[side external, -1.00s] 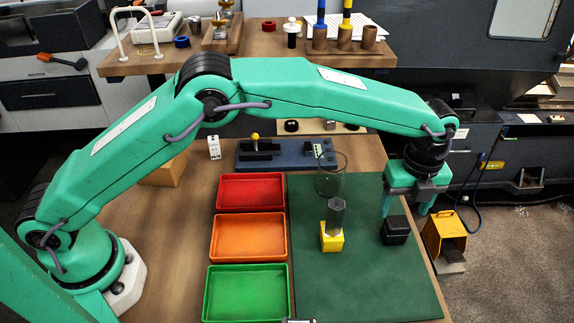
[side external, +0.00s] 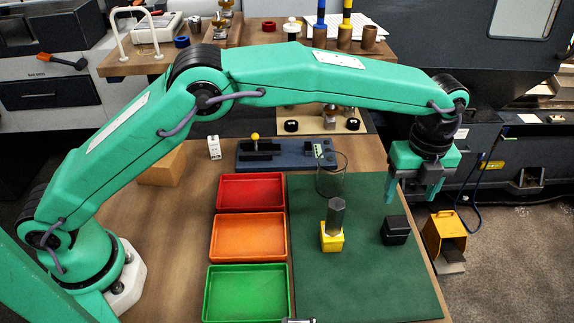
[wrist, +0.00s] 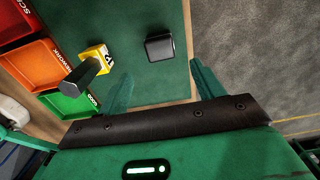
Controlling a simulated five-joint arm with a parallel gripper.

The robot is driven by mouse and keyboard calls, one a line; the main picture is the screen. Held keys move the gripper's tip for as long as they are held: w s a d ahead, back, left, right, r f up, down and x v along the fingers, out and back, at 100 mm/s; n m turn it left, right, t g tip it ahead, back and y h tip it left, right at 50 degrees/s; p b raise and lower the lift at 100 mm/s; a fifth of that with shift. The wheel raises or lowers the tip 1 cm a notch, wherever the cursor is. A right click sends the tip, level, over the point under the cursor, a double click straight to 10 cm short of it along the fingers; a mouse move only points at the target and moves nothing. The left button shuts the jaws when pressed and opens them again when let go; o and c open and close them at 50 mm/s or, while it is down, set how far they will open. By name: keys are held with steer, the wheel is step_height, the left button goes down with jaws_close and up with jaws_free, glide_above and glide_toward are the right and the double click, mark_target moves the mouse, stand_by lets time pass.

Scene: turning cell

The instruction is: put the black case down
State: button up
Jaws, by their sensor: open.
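The black case (side external: 395,230) is a small dark box standing on the green mat (side external: 370,285), to the right of the yellow block. In the wrist view the black case (wrist: 160,47) sits beyond my fingertips, with bare mat around it. My gripper (side external: 412,195) is open and empty, above and apart from the case. In the wrist view my gripper (wrist: 163,80) shows its two fingers spread wide with nothing between them.
A yellow block (side external: 332,240) with a grey hexagonal piece (side external: 336,214) upright on it stands left of the case. A clear glass cylinder (side external: 331,176) is behind. Red (side external: 252,192), orange (side external: 247,238) and green (side external: 246,292) trays line the left. The front of the mat is clear.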

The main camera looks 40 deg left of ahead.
steer(key=s+a+r+n+t, duration=0.1)
steer(key=s+a+r+n, duration=0.2)
steer(key=a+r+n, duration=0.6)
steer(key=s+a+r+n+t, duration=0.1)
steer(key=s+a+r+n, duration=0.4)
steer(key=a, duration=0.8)
steer(key=s+a+f+n+t, duration=0.1)
steer(key=s+a+n, duration=0.5)
steer(key=s, duration=0.3)
steer(key=s+a+f+n+t, duration=0.1)
steer(key=s+a+n+t, duration=0.1)
steer(key=s+a+n, duration=0.5)
steer(key=s+a, duration=0.2)
steer(key=shift+s+f+t, duration=0.25)
steer(key=shift+s+t, duration=0.05)
steer(key=shift+s, duration=0.1)
